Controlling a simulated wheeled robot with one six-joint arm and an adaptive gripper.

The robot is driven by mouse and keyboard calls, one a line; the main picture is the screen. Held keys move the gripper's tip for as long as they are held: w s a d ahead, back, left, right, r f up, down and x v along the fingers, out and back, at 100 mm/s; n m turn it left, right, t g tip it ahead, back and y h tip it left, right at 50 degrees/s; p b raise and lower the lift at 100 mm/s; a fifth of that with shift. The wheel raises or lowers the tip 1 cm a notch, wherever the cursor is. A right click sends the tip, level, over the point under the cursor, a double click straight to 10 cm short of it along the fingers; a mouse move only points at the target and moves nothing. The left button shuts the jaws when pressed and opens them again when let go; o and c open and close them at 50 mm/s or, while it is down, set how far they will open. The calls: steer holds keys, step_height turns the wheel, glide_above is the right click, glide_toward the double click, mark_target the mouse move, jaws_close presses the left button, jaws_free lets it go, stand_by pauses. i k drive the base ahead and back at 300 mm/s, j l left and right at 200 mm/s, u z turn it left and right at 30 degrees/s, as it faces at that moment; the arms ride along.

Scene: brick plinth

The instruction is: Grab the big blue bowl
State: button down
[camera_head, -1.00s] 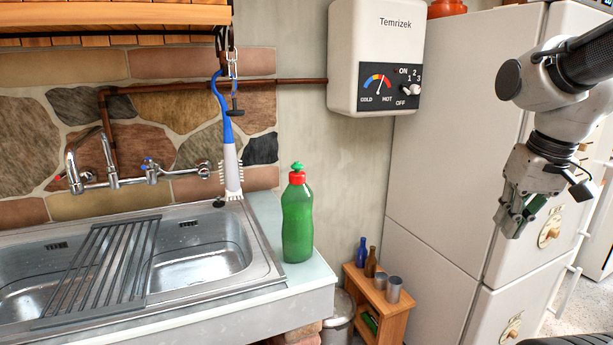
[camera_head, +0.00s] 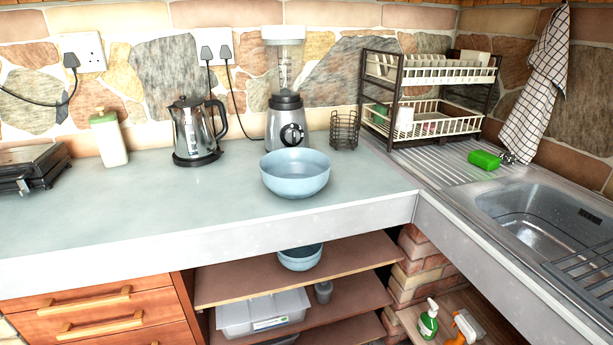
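A big light blue bowl (camera_head: 295,176) stands upright on the pale worktop (camera_head: 110,215), near its front edge and right of the middle. It looks empty. A smaller blue bowl (camera_head: 300,259) sits on the wooden shelf under the worktop, its back part hidden by the worktop edge. My gripper is not in view now.
Behind the big bowl stand a blender (camera_head: 287,115) and a dark wire basket (camera_head: 344,130). A kettle (camera_head: 193,132) is to the left. A dish rack (camera_head: 428,95) and sink (camera_head: 550,215) are to the right.

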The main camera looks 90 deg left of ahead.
mark_target(289, 172)
steer(key=u, duration=3.05)
steer(key=i+l+u, duration=0.1)
steer(key=i+u, duration=0.15)
steer(key=i+l+u, duration=0.25)
steer(key=i, duration=0.2)
